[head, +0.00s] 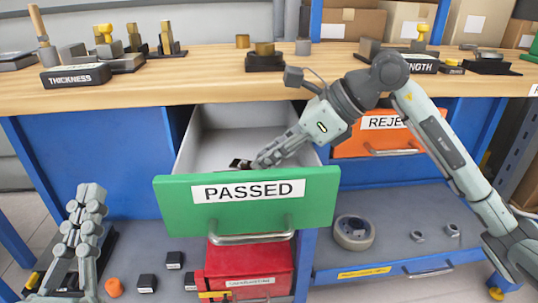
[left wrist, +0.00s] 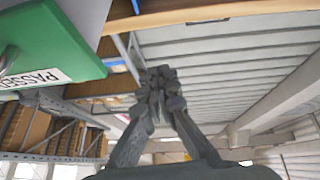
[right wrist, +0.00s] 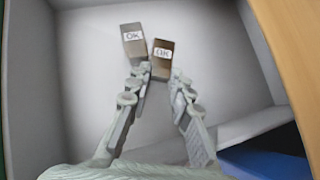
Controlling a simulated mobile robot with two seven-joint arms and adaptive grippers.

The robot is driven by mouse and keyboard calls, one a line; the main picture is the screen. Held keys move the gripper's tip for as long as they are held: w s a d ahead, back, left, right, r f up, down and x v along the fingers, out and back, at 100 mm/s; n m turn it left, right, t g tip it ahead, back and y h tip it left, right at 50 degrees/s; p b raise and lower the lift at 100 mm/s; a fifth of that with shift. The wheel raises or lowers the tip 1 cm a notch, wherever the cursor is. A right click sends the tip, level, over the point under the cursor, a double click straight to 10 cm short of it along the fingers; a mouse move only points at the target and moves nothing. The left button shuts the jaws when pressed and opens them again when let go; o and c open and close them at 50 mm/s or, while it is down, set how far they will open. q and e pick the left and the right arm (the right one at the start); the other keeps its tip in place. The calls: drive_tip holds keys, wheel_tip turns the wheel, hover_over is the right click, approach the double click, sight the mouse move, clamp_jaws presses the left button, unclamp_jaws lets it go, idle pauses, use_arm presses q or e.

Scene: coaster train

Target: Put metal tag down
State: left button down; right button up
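The green-fronted PASSED drawer (head: 320,190) is pulled open below the bench. My right gripper (head: 262,160) reaches down into it. In the right wrist view, its fingertips (right wrist: 162,76) lie on both sides of a brownish metal tag (right wrist: 163,50) marked OK and appear shut on it. A second, greyer OK tag (right wrist: 133,48) lies just left of it on the drawer floor, close beside it. Whether the held tag touches the floor is hard to tell. My left gripper (head: 90,190) is low at the left, outside the drawer; its fingertips meet, empty, in the left wrist view (left wrist: 160,75).
The wooden bench top (head: 200,75) carries several gauges and blocks, including a THICKNESS stand (head: 75,78). An orange REJECT drawer (head: 365,140) is to the right. A red box (head: 250,268), a tape roll (head: 353,232) and small dark blocks sit on the lower shelf. The drawer's front part has free floor.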

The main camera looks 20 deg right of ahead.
drive_tip(key=shift+o, duration=0.3)
drive_tip(key=shift+r, duration=0.15)
drive_tip(key=shift+s+d+r, duration=0.15)
drive_tip(key=shift+d+r, duration=0.1)
drive_tip(key=shift+r, duration=0.05)
drive_tip(key=v, duration=1.1)
drive_tip(key=shift+p, duration=0.35)
drive_tip(key=shift+s, duration=0.15)
idle(0.3)
